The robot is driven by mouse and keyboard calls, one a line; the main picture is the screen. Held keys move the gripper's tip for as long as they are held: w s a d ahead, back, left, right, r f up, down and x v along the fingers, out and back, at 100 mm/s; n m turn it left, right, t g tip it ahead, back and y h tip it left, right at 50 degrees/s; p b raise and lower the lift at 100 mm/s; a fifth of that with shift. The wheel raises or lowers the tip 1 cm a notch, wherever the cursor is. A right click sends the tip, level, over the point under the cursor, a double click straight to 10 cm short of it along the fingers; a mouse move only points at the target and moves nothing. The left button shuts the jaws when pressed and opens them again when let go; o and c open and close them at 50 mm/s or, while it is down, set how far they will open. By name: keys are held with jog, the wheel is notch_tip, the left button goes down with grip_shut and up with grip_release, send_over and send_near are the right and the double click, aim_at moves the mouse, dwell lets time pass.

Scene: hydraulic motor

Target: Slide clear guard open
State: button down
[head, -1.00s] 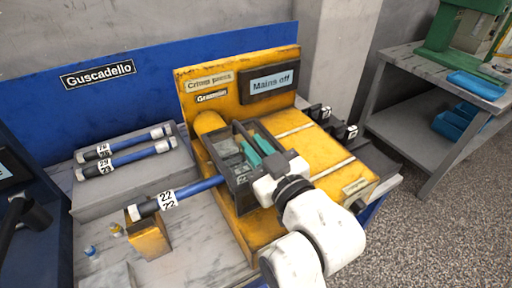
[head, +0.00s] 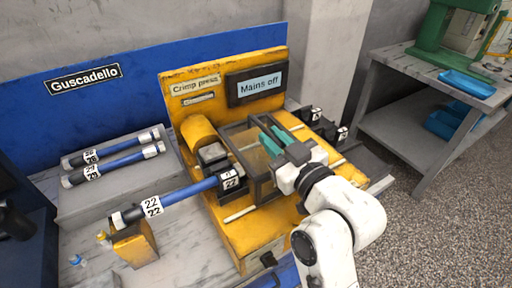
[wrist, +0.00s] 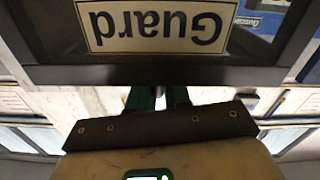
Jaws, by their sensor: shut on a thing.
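The clear guard (head: 239,136) is a dark-framed box with see-through panels on the yellow crimp press (head: 250,225). It stands to the right of the press's dark die block (head: 213,155), which is uncovered. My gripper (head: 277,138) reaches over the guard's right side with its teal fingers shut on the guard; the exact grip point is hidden. In the wrist view the guard's dark frame (wrist: 150,75) fills the top, with an upside-down "Guard" label (wrist: 155,27). The teal fingers (wrist: 158,97) run behind that frame.
A blue hose (head: 190,190) tagged 22 lies from a yellow rest (head: 135,245) to the die. Two more hoses (head: 115,160) lie on a grey block at left. Black fittings (head: 325,125) stand behind my gripper. A "Mains off" sign (head: 258,84) is on the back panel.

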jog(key=w+d+b, duration=0.2)
jog(key=w+d, duration=0.3)
jog(key=d, duration=0.2)
jog(key=shift+d, duration=0.15)
jog(key=c, duration=1.2)
grip_release()
jog(key=shift+o, duration=0.2)
jog(key=b+v, duration=0.1)
jog(key=v, duration=0.9)
jog(key=shift+s+d, duration=0.25)
jog(key=shift+s, duration=0.1)
